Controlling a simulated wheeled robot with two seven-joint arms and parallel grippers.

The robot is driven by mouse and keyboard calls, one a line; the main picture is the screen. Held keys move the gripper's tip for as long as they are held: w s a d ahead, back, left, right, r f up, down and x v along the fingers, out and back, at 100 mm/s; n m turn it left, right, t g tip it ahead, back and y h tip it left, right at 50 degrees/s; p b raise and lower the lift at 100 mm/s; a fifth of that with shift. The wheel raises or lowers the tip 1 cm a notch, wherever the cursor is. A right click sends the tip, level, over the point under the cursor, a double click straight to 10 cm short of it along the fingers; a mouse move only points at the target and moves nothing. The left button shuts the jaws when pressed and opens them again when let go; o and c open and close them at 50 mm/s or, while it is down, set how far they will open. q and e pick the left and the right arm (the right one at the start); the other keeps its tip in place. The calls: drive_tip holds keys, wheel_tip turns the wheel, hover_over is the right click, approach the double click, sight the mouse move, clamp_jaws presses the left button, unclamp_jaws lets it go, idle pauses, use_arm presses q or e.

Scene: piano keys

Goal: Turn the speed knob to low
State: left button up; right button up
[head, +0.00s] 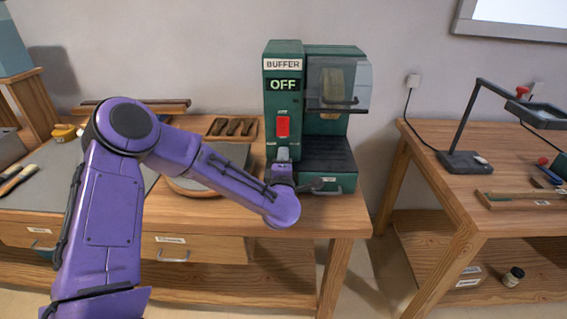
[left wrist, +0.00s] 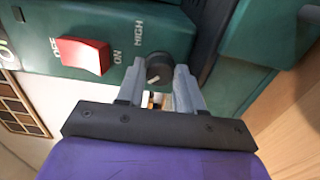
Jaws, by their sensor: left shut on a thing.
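The green buffer machine (head: 286,78) stands on the wooden workbench, with "BUFFER" on its label and "OFF" on its display. Its red switch (head: 283,126) is on the front column and also shows in the left wrist view (left wrist: 83,55). The dark round speed knob (left wrist: 158,68) has a pale pointer line and sits beside the word "HIGH"; the "LOW" mark is not visible. My left gripper (left wrist: 160,76) is shut on the knob, one finger on each side. In the head view the arm's wrist covers the knob. My right gripper is not in view.
A clear shield (head: 357,88) covers the buffing wheel at the machine's right. A second table (head: 450,190) with a lamp stands at right, with a floor gap between.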

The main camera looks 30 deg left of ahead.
use_arm(q)
drive_tip(key=shift+f, duration=0.15)
drive_tip(key=o, duration=1)
drive_tip(key=shift+s, duration=0.1)
